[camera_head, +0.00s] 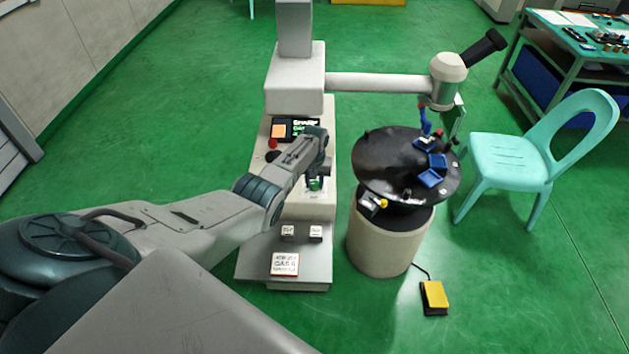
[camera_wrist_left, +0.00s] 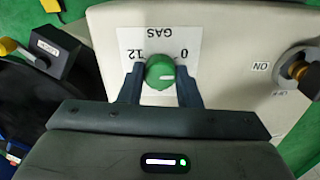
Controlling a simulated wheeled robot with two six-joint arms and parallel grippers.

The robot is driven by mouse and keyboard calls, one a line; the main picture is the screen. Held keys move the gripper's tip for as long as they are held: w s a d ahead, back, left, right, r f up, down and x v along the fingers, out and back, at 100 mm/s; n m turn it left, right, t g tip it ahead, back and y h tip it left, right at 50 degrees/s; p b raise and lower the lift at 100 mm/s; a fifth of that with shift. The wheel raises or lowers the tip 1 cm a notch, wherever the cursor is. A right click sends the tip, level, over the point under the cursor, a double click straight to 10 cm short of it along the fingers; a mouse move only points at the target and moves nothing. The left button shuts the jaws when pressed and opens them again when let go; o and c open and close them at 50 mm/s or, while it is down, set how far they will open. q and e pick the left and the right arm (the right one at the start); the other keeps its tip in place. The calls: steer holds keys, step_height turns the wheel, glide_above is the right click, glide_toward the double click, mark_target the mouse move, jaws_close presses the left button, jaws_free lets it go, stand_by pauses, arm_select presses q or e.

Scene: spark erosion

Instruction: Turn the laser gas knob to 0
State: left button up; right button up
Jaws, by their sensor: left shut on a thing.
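The green gas knob (camera_wrist_left: 157,73) sits on the front of the pale machine, on a white plate (camera_wrist_left: 190,38) marked GAS, 12 and 0, upside down in the left wrist view. The knob's white mark points to the right, toward the side with the 0, which is printed a little higher. My left gripper (camera_wrist_left: 160,86) is shut on the knob, one finger on each side. In the head view my left gripper (camera_head: 315,180) is at the machine's front, with the green knob (camera_head: 315,185) just showing. My right gripper is not in view.
An ON switch (camera_wrist_left: 299,70) is right of the knob in the wrist view. In the head view a round black table (camera_head: 375,165) with blue blocks stands right of the machine. A yellow pedal (camera_head: 434,295) and turquoise chair (camera_head: 510,155) are on the green floor.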

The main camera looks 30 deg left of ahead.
mark_target(314, 184)
arm_select(q)
steer(key=n, duration=0.5)
steer(key=shift+w+r+p, duration=0.1)
steer(key=shift+p, duration=0.25)
steer(key=shift+n, duration=0.3)
steer(key=o, duration=1)
steer(key=shift+c, duration=0.2)
steer(key=shift+r, duration=0.1)
steer(key=shift+r, duration=0.3)
step_height(314, 184, up, 10)
steer(key=shift+f, duration=0.1)
